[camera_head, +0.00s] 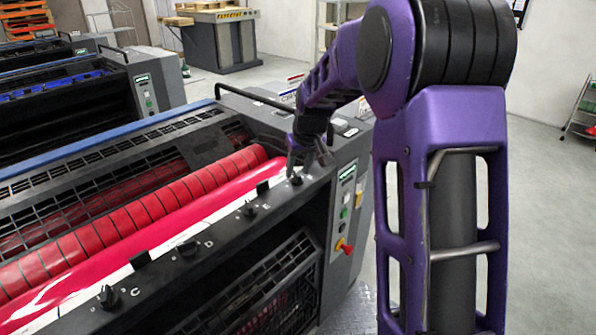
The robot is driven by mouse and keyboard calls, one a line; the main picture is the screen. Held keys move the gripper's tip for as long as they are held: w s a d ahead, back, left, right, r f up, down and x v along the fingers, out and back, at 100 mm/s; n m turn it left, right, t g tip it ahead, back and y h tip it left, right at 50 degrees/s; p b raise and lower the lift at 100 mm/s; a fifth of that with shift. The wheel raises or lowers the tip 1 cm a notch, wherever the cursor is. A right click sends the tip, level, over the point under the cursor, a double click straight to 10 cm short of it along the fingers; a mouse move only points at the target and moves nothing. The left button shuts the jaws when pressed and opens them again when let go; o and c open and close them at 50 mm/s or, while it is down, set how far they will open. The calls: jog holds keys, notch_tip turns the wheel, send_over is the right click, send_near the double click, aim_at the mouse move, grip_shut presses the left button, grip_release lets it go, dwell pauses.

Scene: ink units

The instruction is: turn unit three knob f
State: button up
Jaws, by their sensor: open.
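The near ink unit has a dark front rail (220,230) with a row of black knobs along it. The farthest knob on the rail, knob F by its place in the row (296,180), is small and dark, and its label is not readable. My gripper (301,169) is open and points down right at this knob. I cannot tell whether the fingers are around it or just behind it. Nearer along the rail are knob E (249,209), knob D (188,248) and knob C (108,297).
Red rollers (170,205) and a magenta ink strip lie behind the rail. A control panel (346,205) with buttons and a red-yellow switch (343,246) is on the unit's right end. Black tabs stand between knobs. Other units stand behind.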

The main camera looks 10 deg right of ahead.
jog(key=shift+w+f, duration=0.2)
jog(key=shift+f, duration=0.25)
grip_shut()
jog(key=shift+m, duration=0.3)
jog(key=m, duration=0.1)
jog(key=m+h, duration=0.1)
jog(key=m, duration=0.1)
jog(key=m+h, duration=0.1)
jog(key=shift+a+m, duration=0.25)
jog(key=shift+m, duration=0.05)
jog(key=shift+w+m+g+h, duration=0.15)
jog(key=shift+m+h, duration=0.25)
jog(key=shift+m, duration=0.75)
jog(key=shift+s+m+g+h, duration=0.1)
jog(key=shift+m+g+h, duration=0.25)
jog(key=shift+m, duration=0.8)
